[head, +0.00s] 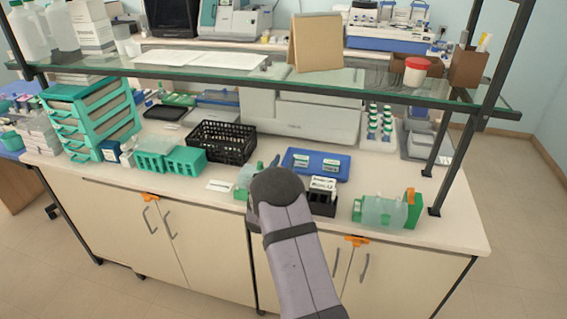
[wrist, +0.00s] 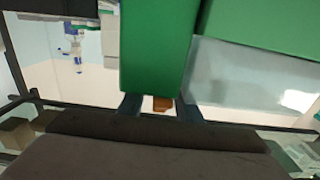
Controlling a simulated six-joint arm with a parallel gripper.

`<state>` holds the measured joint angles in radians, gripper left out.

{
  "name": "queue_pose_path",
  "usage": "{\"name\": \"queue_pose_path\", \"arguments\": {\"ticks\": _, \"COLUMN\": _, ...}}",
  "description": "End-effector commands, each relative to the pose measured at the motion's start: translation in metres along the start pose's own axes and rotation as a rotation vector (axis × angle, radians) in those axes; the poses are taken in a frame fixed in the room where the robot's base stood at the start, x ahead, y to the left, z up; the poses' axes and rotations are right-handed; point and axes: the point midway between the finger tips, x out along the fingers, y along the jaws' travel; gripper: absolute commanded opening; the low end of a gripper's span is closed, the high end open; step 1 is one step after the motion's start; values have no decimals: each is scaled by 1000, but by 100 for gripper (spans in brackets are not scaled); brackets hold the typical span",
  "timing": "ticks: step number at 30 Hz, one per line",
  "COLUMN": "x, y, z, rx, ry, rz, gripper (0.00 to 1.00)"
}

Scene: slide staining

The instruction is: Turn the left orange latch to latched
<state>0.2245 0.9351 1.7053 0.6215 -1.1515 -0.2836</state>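The left green-and-clear device (head: 244,178) stands on the bench, mostly hidden behind my arm in the head view. In the wrist view its green block (wrist: 157,45) fills the upper middle, with a clear panel (wrist: 245,80) to the right. The left orange latch (wrist: 162,104) shows as a small orange-brown end below the green block. My gripper (wrist: 160,100) is open, with one dark finger on each side of the latch. A gap shows on the latch's left; contact on the right cannot be told. The head view hides the gripper and this latch.
A similar green-and-clear device (head: 383,214) with an upright orange latch (head: 409,196) stands at the right. A black slide rack (head: 321,205), blue tray (head: 316,164) and black basket (head: 222,142) stand nearby. A glass shelf (head: 200,66) spans above the bench.

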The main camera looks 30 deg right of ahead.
Motion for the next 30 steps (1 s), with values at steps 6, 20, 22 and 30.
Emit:
{"name": "queue_pose_path", "arguments": {"ticks": 6, "x": 0, "y": 0, "z": 0, "rx": 0, "ry": 0, "rz": 0, "gripper": 14}}
{"name": "queue_pose_path", "arguments": {"ticks": 20, "x": 0, "y": -1, "z": 1, "rx": 0, "ry": 1, "rz": -31, "gripper": 0}}
{"name": "queue_pose_path", "arguments": {"ticks": 22, "x": 0, "y": -1, "z": 2, "rx": 0, "ry": 1, "rz": -54, "gripper": 0}}
{"name": "queue_pose_path", "arguments": {"ticks": 30, "x": 0, "y": -6, "z": 4, "rx": -1, "ry": 2, "rz": -210, "gripper": 0}}
